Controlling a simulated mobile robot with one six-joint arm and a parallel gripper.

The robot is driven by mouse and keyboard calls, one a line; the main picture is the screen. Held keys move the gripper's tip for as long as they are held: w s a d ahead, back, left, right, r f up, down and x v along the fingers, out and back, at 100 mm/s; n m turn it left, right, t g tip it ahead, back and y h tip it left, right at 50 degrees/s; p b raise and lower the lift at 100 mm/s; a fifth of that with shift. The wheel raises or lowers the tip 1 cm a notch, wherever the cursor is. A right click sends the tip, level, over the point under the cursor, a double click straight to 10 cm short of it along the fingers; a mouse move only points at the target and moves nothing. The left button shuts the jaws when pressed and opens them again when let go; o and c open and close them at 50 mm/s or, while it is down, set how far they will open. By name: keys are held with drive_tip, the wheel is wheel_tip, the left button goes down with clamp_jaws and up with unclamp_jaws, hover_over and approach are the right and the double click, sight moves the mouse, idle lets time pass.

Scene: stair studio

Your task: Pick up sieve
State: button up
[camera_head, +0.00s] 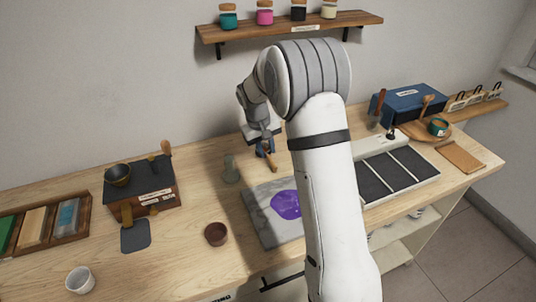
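A small dark round bowl-shaped thing (118,174) sits on top of a dark box at the left of the worktable. It may be the sieve, but I cannot make out a mesh. My gripper (266,150) points down over the back middle of the table, well to the right of that box. A thin brown thing shows at its tip, and I cannot tell whether the fingers hold it or it stands behind them. My arm hides part of the table's middle.
A grey slab (262,224) with purple pigment lies mid-table. A brown cup (216,234), a white cup (80,280) and a grey-green bottle (231,168) stand nearby. A black-panelled tray (392,172) and a blue box (408,102) are at right. A jar shelf (290,24) hangs above.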

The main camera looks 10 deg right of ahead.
sight(268, 155)
drive_tip(key=shift+d+f, duration=0.15)
drive_tip(key=shift+f, duration=0.6)
drive_tip(key=shift+d+f, duration=0.1)
drive_tip(key=shift+f, duration=0.65)
drive_tip(key=shift+c, duration=0.3)
clamp_jaws()
